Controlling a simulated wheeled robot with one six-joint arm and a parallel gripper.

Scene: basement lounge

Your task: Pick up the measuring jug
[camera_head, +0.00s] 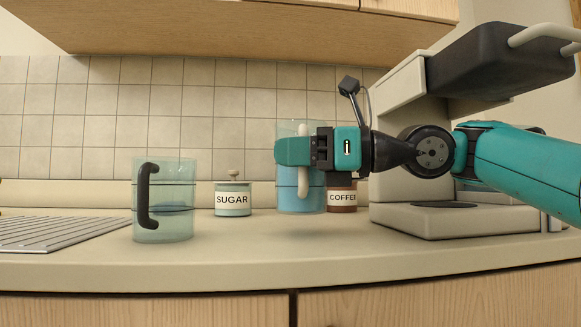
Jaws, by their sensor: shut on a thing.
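A clear jug with blue contents (287,200) and a cream handle stands towards the back of the counter, right of centre. My gripper (290,152) reaches in from the right, level with the upper part of this jug. It is shut on the jug's handle, which shows above and below the fingers. The fingers hide the middle of the handle and part of the jug's wall. I cannot tell whether its base touches the counter. A second clear jug (178,222), greenish with a black handle, stands upright on the counter at the left, apart from my gripper.
A sugar jar (233,210) stands between the jugs. A coffee jar (342,208) is close behind the blue jug's right side. A coffee machine (440,221) stands at the right, under my arm. A ridged drainer (60,233) lies left. Cupboards (250,30) hang above.

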